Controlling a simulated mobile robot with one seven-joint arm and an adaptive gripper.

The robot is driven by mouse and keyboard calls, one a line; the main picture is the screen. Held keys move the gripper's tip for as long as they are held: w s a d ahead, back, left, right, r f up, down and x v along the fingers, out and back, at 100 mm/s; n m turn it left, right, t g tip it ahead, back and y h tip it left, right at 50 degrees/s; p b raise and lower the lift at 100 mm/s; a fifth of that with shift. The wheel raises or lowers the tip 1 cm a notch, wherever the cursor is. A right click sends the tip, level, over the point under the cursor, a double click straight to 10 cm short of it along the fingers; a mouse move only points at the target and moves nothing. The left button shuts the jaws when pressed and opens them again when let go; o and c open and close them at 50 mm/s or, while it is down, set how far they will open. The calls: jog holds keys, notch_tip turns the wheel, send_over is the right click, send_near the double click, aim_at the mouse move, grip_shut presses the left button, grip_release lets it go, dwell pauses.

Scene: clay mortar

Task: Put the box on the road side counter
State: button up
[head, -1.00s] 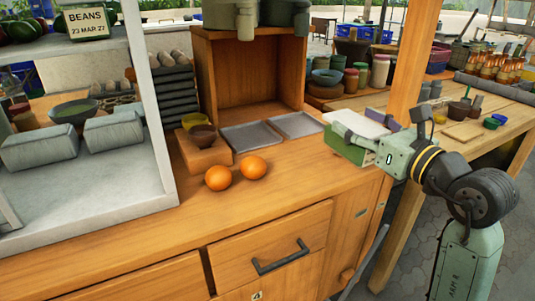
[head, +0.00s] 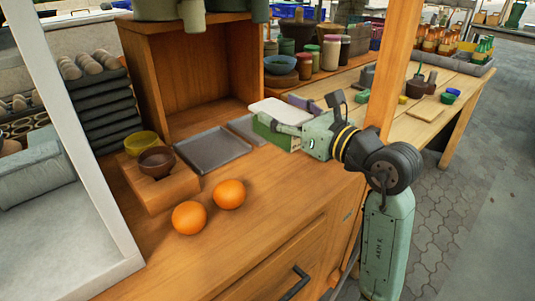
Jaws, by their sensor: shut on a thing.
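A green box with a white top (head: 276,109) is at the far right end of the wooden counter (head: 262,249), near the post. My gripper (head: 291,129) reaches in from the right and is shut on the box. Its fingers cover part of the box's right side. I cannot tell whether the box's underside touches the counter. A second wooden counter (head: 456,93), with jars and bottles on it, stands behind and to the right, past the post.
Two oranges (head: 209,205), a wooden block with two small bowls (head: 155,167) and grey metal trays (head: 212,149) sit left of the box. An upright wooden post (head: 394,62) stands close behind my gripper. The second counter has bare boards near its front edge.

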aim_at(285, 144)
jog(key=shift+f, duration=3.45)
jog(key=shift+f, duration=0.2)
jog(key=o, duration=1.5)
jog(key=shift+c, duration=0.2)
jog(key=shift+r, duration=0.2)
jog(key=shift+s+d, duration=0.2)
jog(key=shift+d, duration=0.05)
jog(key=b+v, duration=0.2)
jog(key=v, duration=0.9)
jog(key=shift+s+d+b, duration=0.1)
jog(key=shift+s+b, duration=0.1)
jog(key=shift+b, duration=0.15)
